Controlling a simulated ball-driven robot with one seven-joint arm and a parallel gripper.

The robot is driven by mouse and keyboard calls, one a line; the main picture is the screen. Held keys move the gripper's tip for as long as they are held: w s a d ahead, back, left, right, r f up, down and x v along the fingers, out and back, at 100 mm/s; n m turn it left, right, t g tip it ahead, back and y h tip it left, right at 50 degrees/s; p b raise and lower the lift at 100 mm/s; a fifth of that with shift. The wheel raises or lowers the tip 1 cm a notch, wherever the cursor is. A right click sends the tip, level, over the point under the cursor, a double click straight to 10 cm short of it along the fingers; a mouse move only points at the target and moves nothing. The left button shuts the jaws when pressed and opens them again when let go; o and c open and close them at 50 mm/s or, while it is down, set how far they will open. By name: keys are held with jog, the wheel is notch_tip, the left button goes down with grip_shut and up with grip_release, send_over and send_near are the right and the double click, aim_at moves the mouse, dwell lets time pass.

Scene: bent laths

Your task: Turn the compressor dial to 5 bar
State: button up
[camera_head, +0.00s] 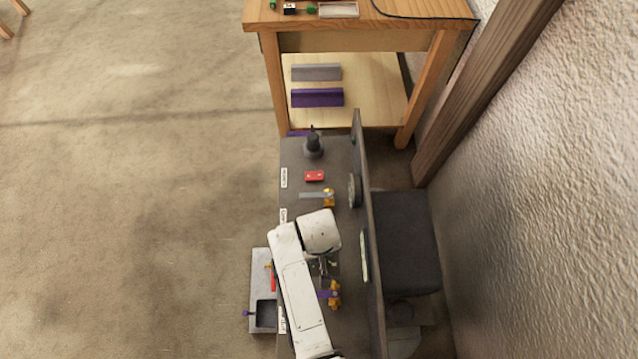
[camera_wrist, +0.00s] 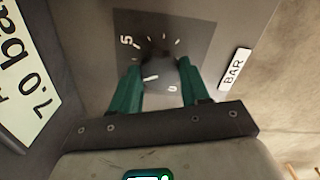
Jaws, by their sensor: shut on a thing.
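The compressor dial (camera_wrist: 160,58) is a dark knob on a darker square plate in the wrist view. Its white scale shows a 5 at upper left, marks along the top, and further figures at the bottom near the fingers. A BAR label (camera_wrist: 235,69) is beside the plate. My gripper (camera_wrist: 161,72) has its green fingers on either side of the knob, shut on it. In the head view my gripper (camera_head: 324,268) is over the grey bench, and my arm hides the dial.
In the head view an upright panel (camera_head: 372,290) is close right of my gripper. Yellow valves (camera_head: 335,295), a red block (camera_head: 314,176) and a black fitting (camera_head: 313,146) stand on the bench.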

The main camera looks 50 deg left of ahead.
jog(key=m, duration=0.5)
jog(key=shift+m, duration=0.3)
jog(key=m, duration=0.5)
dwell(0.4)
jog(key=o, duration=1.1)
jog(key=shift+c, duration=0.2)
jog(key=shift+r, duration=0.1)
notch_tip(320, 180, up, 11)
jog(key=p, duration=0.1)
jog(key=shift+f, duration=0.2)
